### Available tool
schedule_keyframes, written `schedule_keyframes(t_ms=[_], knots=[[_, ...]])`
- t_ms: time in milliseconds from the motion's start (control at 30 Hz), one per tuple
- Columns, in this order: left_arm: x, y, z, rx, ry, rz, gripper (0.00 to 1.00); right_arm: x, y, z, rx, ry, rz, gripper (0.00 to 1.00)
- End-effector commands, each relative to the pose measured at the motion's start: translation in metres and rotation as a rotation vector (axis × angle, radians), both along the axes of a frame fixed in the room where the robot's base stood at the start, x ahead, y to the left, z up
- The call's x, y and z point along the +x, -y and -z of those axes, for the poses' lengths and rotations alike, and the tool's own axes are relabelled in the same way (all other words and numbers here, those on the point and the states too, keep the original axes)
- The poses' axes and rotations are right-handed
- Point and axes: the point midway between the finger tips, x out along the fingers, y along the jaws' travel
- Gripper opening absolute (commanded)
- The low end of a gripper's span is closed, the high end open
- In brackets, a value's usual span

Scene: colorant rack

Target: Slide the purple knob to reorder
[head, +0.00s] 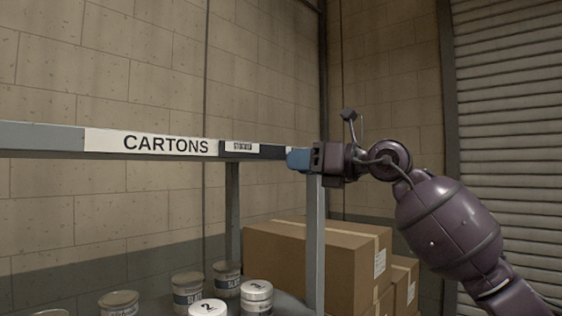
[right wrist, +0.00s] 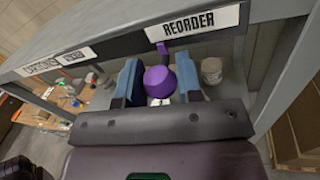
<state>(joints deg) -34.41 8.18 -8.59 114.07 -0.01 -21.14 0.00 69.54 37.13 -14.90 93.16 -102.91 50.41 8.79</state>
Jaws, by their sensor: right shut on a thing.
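The purple knob (right wrist: 160,80) shows in the right wrist view, its small purple tab standing against the dark slot below the left end of the white REORDER label (right wrist: 201,21). My right gripper (right wrist: 158,75) is shut on the knob, a blue finger on each side. In the head view my right gripper (head: 298,160) is at the right end of the shelf's front rail, and it hides the knob and the REORDER label there. The STOCKED label (head: 242,147) is further left on the rail. My left gripper is not in view.
The rail carries a CARTONS label (head: 150,143) on the left. Several cans (head: 257,292) stand below it. Cardboard boxes (head: 310,255) are stacked behind the grey post (head: 315,240). A block wall and a roller shutter (head: 510,120) are behind.

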Motion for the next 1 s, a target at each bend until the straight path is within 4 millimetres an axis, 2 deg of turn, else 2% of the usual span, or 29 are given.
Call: schedule_keyframes(t_ms=[200,633,667,700,800,1000], knots=[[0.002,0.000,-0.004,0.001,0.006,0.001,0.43,0.019,0.019,0.000,0.000,-0.001,0.001,0.00],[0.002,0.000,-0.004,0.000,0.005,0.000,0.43,0.024,0.024,-0.001,0.000,0.001,0.004,0.00],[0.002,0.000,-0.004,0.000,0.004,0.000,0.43,0.024,0.024,-0.001,0.000,0.001,0.004,0.36],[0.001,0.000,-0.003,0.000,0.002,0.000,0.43,0.024,0.024,-0.001,0.000,0.001,0.004,0.42],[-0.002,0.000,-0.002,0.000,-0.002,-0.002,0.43,0.024,0.024,-0.001,0.000,0.001,0.003,0.58],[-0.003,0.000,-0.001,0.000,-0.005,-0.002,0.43,0.023,0.023,0.000,-0.001,0.001,0.001,0.58]])
